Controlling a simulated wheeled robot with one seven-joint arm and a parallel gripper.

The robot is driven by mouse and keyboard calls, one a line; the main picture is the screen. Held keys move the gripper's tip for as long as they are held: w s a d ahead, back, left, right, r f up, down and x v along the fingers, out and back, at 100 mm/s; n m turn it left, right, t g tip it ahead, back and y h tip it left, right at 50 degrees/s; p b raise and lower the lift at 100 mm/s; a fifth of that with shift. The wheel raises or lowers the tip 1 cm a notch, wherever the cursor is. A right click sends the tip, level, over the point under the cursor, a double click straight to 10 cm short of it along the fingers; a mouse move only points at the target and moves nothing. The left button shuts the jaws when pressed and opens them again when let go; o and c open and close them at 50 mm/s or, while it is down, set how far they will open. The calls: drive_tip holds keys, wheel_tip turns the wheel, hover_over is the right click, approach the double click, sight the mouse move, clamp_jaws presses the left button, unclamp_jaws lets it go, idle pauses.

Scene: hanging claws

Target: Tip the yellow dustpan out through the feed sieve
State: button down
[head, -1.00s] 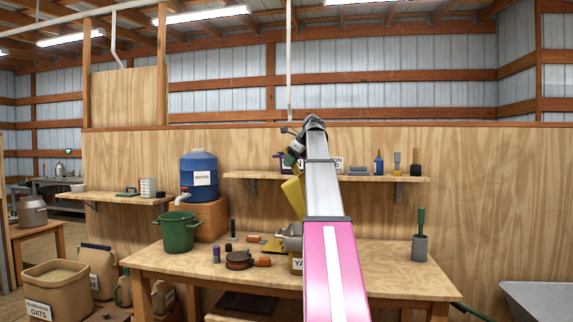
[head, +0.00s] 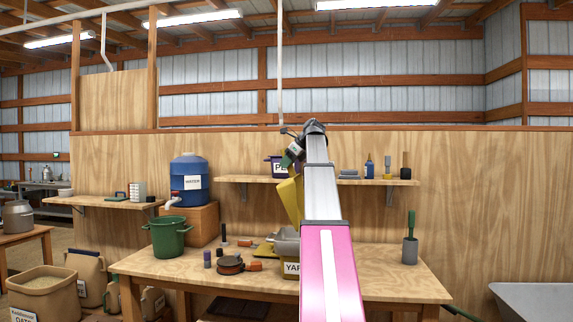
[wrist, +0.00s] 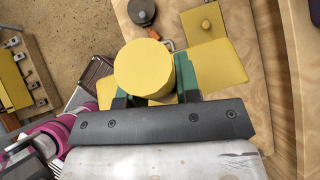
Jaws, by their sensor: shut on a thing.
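My gripper (wrist: 152,88) has green fingers shut on the handle of the yellow dustpan (head: 290,199). In the wrist view the handle's round end faces the camera, with the flat yellow pan (wrist: 225,78) partly showing behind it. In the head view the dustpan hangs steeply tilted, above the table, with its lower end just over the grey feed sieve (head: 284,240). Whether anything lies in the pan cannot be seen.
A shelf (head: 370,181) runs behind. The table's right part is mostly clear.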

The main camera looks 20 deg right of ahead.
drive_tip(key=s+d+t+y, duration=0.1)
drive_tip(key=s+d+y, duration=0.1)
drive_tip(key=d, duration=0.3)
drive_tip(key=shift+s+r+t, duration=0.3)
drive_tip(key=shift+s, duration=0.4)
idle(0.5)
drive_tip(key=shift+w+a+f+g+h, duration=0.5)
drive_tip(key=shift+w+a, duration=0.3)
drive_tip(key=shift+a, duration=0.35)
drive_tip(key=shift+w+a+f+g+h, duration=0.3)
drive_tip(key=shift+w+a+f+h, duration=0.35)
drive_tip(key=shift+a, duration=0.5)
drive_tip(key=shift+w+a+f+g+h, duration=0.35)
drive_tip(key=shift+w+a+f+g, duration=0.1)
drive_tip(key=shift+w+a, duration=0.6)
drive_tip(key=shift+w+a+f+g+h, duration=1.35)
drive_tip(key=shift+w+a+f+h, duration=1.05)
drive_tip(key=shift+a, duration=1.95)
drive_tip(key=w+a+f+g+h, duration=0.2)
drive_tip(key=a+f, duration=0.1)
drive_tip(key=f, duration=0.3)
drive_tip(key=w+a+f+n+g+h, duration=0.1)
drive_tip(key=w+a+f+g+h, duration=0.1)
drive_tip(key=f, duration=0.5)
drive_tip(key=shift+w+a+h, duration=0.4)
drive_tip(key=shift+a+h, duration=0.1)
drive_tip(key=shift+a, duration=0.2)
drive_tip(key=shift+r, duration=0.1)
drive_tip(key=shift+r, duration=2.95)
